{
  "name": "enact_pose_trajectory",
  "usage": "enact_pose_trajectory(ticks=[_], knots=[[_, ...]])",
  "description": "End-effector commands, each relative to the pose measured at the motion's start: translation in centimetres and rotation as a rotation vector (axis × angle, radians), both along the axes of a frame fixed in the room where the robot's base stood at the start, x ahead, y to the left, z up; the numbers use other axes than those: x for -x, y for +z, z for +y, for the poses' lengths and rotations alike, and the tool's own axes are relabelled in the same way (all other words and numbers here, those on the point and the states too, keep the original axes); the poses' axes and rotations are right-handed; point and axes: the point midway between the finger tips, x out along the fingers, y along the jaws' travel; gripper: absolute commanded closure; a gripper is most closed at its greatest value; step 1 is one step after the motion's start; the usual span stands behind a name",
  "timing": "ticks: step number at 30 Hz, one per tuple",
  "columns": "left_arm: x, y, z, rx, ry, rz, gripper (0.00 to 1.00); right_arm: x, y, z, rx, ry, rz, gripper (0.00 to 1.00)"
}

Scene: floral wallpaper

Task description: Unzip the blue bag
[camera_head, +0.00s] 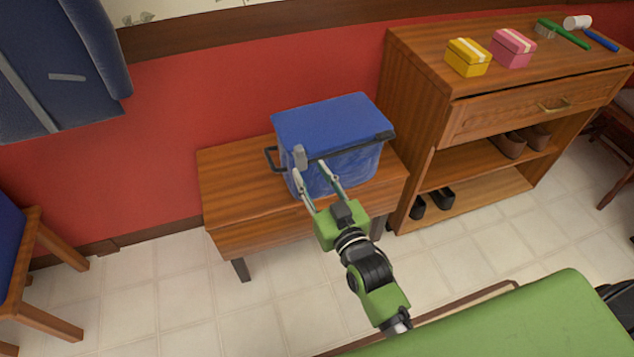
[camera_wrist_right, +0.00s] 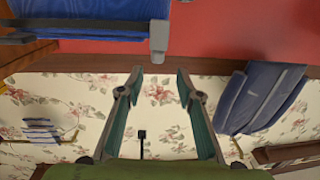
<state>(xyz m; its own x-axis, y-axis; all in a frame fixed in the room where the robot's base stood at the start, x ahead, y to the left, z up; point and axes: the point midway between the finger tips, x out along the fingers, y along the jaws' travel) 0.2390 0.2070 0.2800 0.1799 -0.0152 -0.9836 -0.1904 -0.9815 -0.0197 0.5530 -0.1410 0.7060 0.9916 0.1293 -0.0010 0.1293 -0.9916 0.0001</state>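The blue bag (camera_head: 330,122) stands on a small wooden bench against the red wall; its flat lid looks shut. A dark zipper band runs along the front top edge. A grey zipper pull (camera_head: 299,156) sits near the front left corner. In the right wrist view the bag (camera_wrist_right: 90,27) is at the upper left, with the grey pull (camera_wrist_right: 159,40) hanging at its corner. My right gripper (camera_head: 309,168) is in front of the bag. Its two fingers (camera_wrist_right: 158,76) are apart and empty, with the pull just beyond the tips. My left gripper is not in view.
The wooden bench (camera_head: 240,190) has bare space left of the bag. Right of it stands a taller cabinet (camera_head: 420,75) holding yellow (camera_head: 467,58) and pink (camera_head: 512,48) boxes, brushes and shoes. Blue clothing (camera_head: 65,65) hangs upper left. A chair (camera_head: 45,260) stands at left.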

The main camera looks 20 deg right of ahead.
Motion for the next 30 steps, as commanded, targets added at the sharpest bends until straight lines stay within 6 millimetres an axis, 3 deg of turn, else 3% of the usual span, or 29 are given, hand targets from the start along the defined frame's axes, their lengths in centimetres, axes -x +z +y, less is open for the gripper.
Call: enact_pose_trajectory(ticks=[7,25,30], knots=[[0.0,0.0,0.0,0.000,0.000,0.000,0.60,2.6,0.0,-0.3,-0.001,0.001,0.000,0.67],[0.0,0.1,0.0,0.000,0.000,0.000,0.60,2.9,0.0,-0.3,-0.001,0.001,0.003,0.67],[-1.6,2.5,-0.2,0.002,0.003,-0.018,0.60,3.7,-1.7,-0.4,0.018,0.016,0.110,0.67]])
